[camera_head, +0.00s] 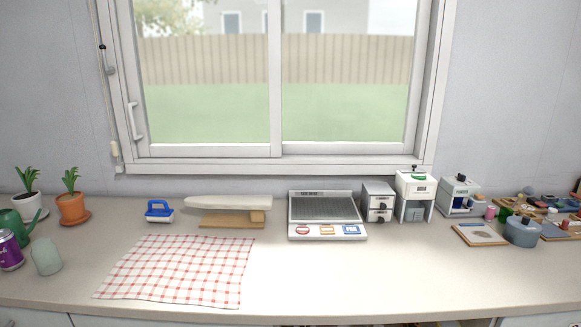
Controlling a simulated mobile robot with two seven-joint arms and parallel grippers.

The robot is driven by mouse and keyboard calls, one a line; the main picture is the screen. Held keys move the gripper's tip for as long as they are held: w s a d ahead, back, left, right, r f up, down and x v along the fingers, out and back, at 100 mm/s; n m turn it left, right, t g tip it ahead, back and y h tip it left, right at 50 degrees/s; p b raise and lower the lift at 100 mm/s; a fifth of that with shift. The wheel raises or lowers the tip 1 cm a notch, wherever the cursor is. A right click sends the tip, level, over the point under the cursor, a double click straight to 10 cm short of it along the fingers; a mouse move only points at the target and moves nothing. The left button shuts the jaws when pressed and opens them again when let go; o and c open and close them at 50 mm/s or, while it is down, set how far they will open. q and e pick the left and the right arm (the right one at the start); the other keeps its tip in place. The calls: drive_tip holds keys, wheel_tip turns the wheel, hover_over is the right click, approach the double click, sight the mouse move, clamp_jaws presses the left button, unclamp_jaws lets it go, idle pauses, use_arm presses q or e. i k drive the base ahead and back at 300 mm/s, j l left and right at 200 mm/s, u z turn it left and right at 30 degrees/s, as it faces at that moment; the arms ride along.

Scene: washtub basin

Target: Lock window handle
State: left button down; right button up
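The window (277,147) is a white-framed sliding window above the counter, with two panes side by side. A white D-shaped pull handle (134,121) is on the left edge of the left pane's frame. On the jamb to its left is a thin vertical rod or cord with a dark top (103,47) and a grey fitting (110,70); a small white piece (115,150) hangs at its lower end. The panes look closed, though I cannot tell whether the window is locked. Neither of my grippers shows in this view.
The counter (390,275) runs below the window. Potted plants (72,207) stand at left, with a checked cloth (180,270) in front. A blue brush (158,211), small ironing board (229,203), grey tray device (326,215) and small boxes line the back. The front right is clear.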

sight(104, 58)
drive_tip(key=i+j+z, duration=0.1)
drive_tip(key=j+z, duration=0.3)
drive_tip(key=j, duration=3.65)
